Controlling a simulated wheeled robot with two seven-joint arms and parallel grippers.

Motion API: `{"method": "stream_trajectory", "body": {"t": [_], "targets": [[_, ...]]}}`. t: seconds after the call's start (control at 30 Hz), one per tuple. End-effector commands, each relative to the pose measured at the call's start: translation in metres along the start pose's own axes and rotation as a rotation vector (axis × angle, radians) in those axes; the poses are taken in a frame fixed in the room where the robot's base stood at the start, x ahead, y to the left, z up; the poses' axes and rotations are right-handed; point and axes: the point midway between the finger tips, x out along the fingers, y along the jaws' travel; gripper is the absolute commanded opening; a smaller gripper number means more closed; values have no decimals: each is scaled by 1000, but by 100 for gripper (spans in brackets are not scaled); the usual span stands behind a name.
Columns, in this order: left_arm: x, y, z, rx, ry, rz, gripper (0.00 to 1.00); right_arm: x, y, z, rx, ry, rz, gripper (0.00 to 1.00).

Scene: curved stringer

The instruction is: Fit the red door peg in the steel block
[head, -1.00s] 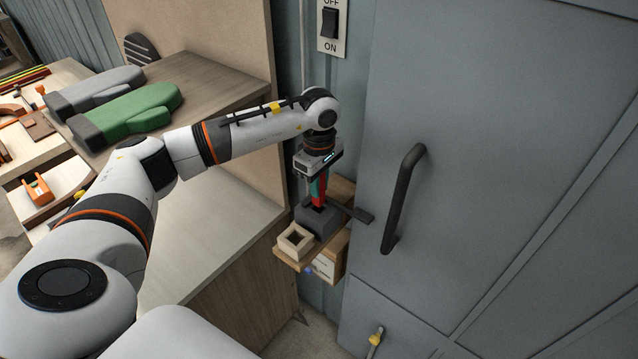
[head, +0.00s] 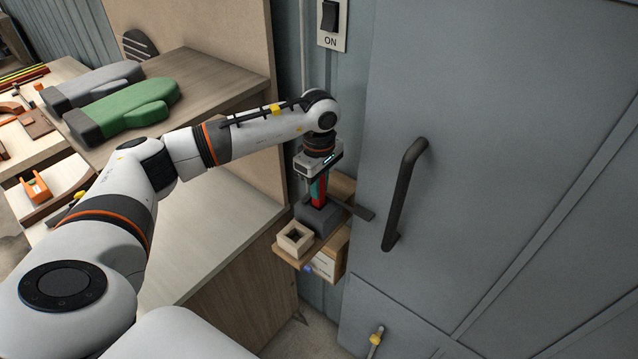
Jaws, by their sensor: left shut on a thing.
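My left gripper (head: 318,187) points down over the small wooden shelf by the grey door and is shut on the red door peg (head: 319,196). The peg is upright between the fingers. Its lower end is at the top of the grey steel block (head: 318,218), and the block's opening is hidden behind it. I cannot tell how deep the peg sits. The block stands on the wooden shelf (head: 291,262). My right gripper is not in view.
A pale wooden square holder (head: 295,239) with a dark opening stands in front of the block. A dark flat lever (head: 356,211) sticks out to the block's right. The grey door (head: 500,180) with its black handle (head: 404,195) is close on the right.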

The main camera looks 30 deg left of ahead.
Motion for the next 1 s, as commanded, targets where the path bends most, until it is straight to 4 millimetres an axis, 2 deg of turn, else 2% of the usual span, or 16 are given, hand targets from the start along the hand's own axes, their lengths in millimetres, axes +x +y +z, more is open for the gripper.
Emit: {"method": "stream_trajectory", "body": {"t": [1.0], "targets": [[27, 0, 0, 0, 0, 0, 0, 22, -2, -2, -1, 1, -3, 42]]}}
